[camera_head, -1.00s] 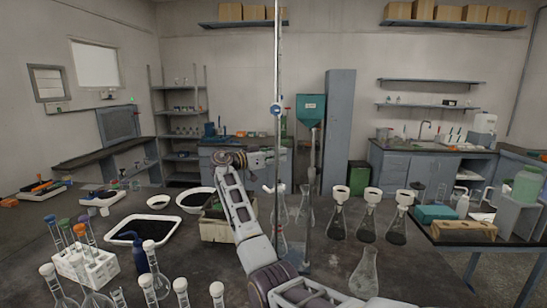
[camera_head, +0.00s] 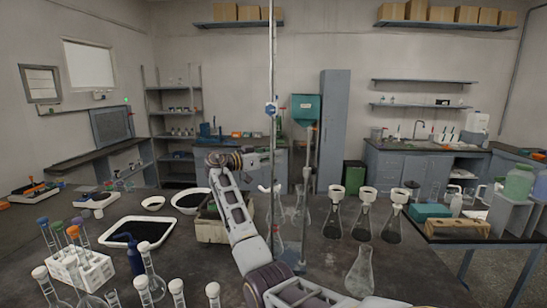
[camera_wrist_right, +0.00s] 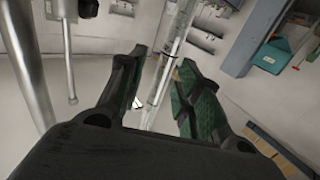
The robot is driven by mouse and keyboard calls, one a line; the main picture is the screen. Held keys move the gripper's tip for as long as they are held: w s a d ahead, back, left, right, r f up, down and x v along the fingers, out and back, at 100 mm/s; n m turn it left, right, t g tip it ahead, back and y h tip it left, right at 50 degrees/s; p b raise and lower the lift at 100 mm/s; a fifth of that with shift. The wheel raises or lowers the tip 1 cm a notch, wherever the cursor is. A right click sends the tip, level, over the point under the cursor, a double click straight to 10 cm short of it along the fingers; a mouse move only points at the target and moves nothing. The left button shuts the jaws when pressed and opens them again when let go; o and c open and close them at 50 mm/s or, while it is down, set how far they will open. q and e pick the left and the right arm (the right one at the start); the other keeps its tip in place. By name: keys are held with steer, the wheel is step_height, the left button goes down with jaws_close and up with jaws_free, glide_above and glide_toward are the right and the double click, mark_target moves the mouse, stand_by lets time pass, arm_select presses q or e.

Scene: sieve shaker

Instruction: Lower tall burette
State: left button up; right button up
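The tall burette (camera_head: 271,60) is a thin, upright clear tube in the middle of the head view, running past the top edge. A blue fitting (camera_head: 271,108) sits on it. My right gripper (camera_head: 268,156) is beside its lower part, at the end of my arm coming from below. In the right wrist view my right gripper (camera_wrist_right: 160,92) has its two dark green-padded fingers spread, with a clear tube (camera_wrist_right: 172,55) passing between them. I cannot tell if either finger touches it. The burette's lower end is hard to make out among the glassware. My left gripper is not in view.
Flasks with white funnels (camera_head: 364,215) stand to the right. A clear flask (camera_head: 360,272) is at the front. A white tray (camera_head: 110,237) of dark material and a white tube rack (camera_head: 98,272) are at left. A grey-green box (camera_head: 210,230) stands beside my arm.

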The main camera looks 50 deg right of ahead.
steer(key=v, duration=1.1)
steer(key=shift+a, duration=0.4)
steer(key=shift+w+f, duration=0.1)
steer(key=shift+w, duration=0.05)
